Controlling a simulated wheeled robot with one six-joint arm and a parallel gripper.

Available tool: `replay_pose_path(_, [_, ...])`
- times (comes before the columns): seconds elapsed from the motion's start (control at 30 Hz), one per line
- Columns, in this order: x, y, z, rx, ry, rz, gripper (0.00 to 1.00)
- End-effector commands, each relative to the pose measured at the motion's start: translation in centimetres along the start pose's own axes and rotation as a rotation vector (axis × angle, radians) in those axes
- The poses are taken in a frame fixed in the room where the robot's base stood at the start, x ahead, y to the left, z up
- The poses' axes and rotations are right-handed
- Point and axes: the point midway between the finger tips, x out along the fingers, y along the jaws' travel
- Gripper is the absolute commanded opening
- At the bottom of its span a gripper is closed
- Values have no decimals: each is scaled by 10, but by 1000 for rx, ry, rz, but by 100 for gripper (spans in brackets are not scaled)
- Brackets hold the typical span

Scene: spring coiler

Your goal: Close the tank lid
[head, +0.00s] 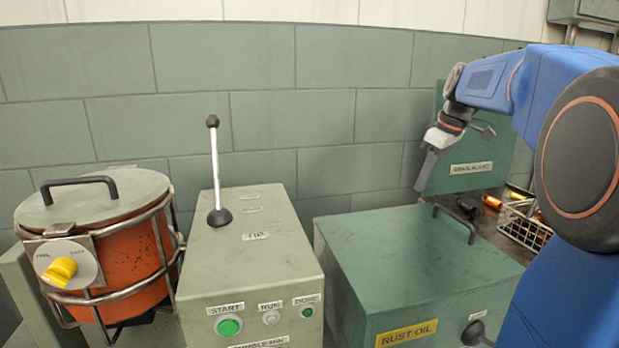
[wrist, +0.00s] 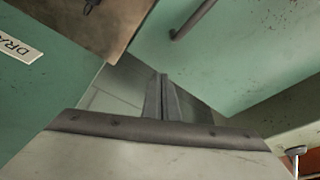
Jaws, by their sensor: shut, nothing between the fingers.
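The tank is a green box with a yellow RUST OIL label, in the head view's lower right. Its green lid (head: 415,248) appears to lie flat on top, with a dark bar handle (head: 455,223) along the right side. In the wrist view the lid (wrist: 235,55) fills the upper right, with its handle (wrist: 195,20) near the top. My gripper (head: 421,184) is above the lid's far edge, left of the upright green panel. It is shut and empty; its fingers (wrist: 162,95) are together in the wrist view and apart from the handle.
The labelled upright green panel (head: 472,160) stands behind the tank. A wire basket (head: 524,226) and small tools are on the bench at right. A control box (head: 245,260) with an upright lever (head: 215,165) and an orange lidded pot (head: 130,265) stand left.

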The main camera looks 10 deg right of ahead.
Motion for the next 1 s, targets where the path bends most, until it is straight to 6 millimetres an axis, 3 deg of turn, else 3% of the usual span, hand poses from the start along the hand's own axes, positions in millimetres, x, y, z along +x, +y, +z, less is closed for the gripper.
replay_pose_path(0.7, [-56,0,-17,0,0,1,0])
replay_pose_path(1.0, [-64,0,-20,0,-1,-1,0])
